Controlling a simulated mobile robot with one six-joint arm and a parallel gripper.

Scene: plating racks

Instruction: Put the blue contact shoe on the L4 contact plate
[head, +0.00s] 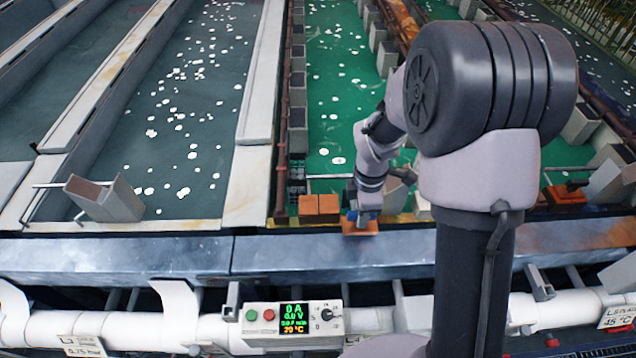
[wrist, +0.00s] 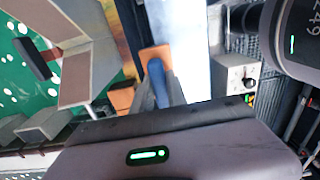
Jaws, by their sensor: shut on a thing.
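My gripper (head: 362,212) is shut on the blue contact shoe (wrist: 157,80), in front of the middle green tank's front rim. In the wrist view, the shoe's blue part lies between the two fingers (wrist: 158,98). An orange-copper piece (head: 360,228) sits at its lower end, apparently its base; it also shows in the wrist view (wrist: 155,53). I cannot tell whether it touches the surface below. No L4 label is readable, so I cannot tell which plate is L4.
A grey metal ledge (head: 330,255) runs along the tank fronts. A control box (head: 293,322) with a lit display is below it. A label reading L5 (head: 619,316) is at the lower right. A dark-handled copper piece (head: 564,194) is at right.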

